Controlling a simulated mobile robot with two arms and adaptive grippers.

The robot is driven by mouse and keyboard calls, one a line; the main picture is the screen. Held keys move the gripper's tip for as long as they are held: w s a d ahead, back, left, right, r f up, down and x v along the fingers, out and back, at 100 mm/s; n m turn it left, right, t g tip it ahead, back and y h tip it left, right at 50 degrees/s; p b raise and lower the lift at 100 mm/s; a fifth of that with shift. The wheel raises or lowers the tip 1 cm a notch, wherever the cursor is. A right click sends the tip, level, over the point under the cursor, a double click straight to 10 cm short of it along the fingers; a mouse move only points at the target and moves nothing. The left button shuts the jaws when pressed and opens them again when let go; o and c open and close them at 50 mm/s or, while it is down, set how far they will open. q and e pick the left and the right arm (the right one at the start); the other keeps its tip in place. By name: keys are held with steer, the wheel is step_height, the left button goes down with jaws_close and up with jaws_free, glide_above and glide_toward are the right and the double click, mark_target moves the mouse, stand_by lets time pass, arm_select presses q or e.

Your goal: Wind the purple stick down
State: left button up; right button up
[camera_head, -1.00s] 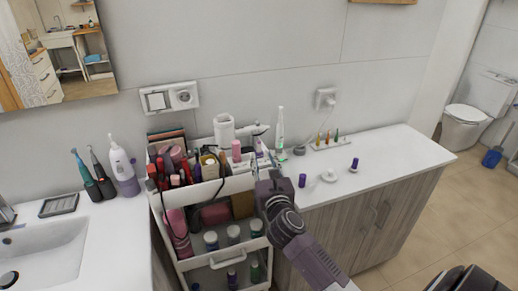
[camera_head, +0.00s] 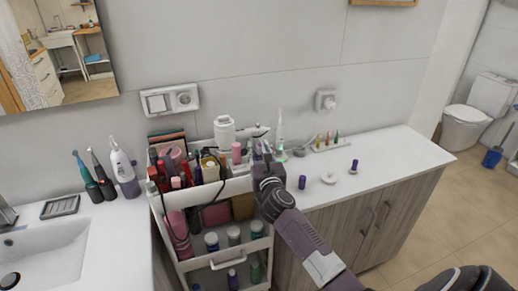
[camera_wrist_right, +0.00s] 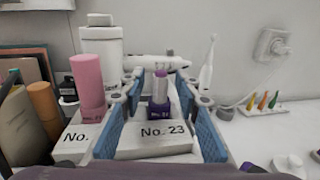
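The purple stick (camera_wrist_right: 160,108) stands upright in the right wrist view, behind the white label "No. 23" (camera_wrist_right: 163,131). It has a purple base, a pale metallic sleeve and a small dark purple tip showing at the top. My right gripper (camera_wrist_right: 160,88) is open, with one blue-padded finger on each side of the stick and a visible gap to both. In the head view my right gripper (camera_head: 264,158) is over the right end of the cart's top tray and hides the stick. My left gripper is not in view.
A pink tube (camera_wrist_right: 88,82) and a white bottle (camera_wrist_right: 101,50) stand left of the fingers. The white cart (camera_head: 205,190) is crowded with cosmetics. Purple pieces (camera_head: 302,182) (camera_head: 354,166) and a white round piece (camera_head: 328,178) are on the counter (camera_head: 385,155), which has free room.

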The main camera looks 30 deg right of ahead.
steer(key=shift+c, duration=0.4)
jaws_close()
steer(key=shift+m+h+b, duration=0.35)
steer(key=shift+m+h, duration=0.05)
steer(key=shift+f+m+g+h+b, duration=0.1)
steer(key=shift+m+g+h+b, duration=0.3)
steer(key=shift+g+h+b, duration=0.15)
steer(key=m+g+h+b, duration=0.2)
steer(key=h+b, duration=0.1)
steer(key=b, duration=0.2)
steer(key=m+g+h+b, duration=0.2)
steer(key=g+h+b, duration=0.1)
steer(key=b, duration=0.2)
steer(key=shift+f+m, duration=0.2)
steer(key=shift+m, duration=0.2)
steer(key=shift+r+m+g+h+b, duration=0.35)
steer(key=shift+g+b, duration=0.3)
steer(key=shift+b, duration=0.45)
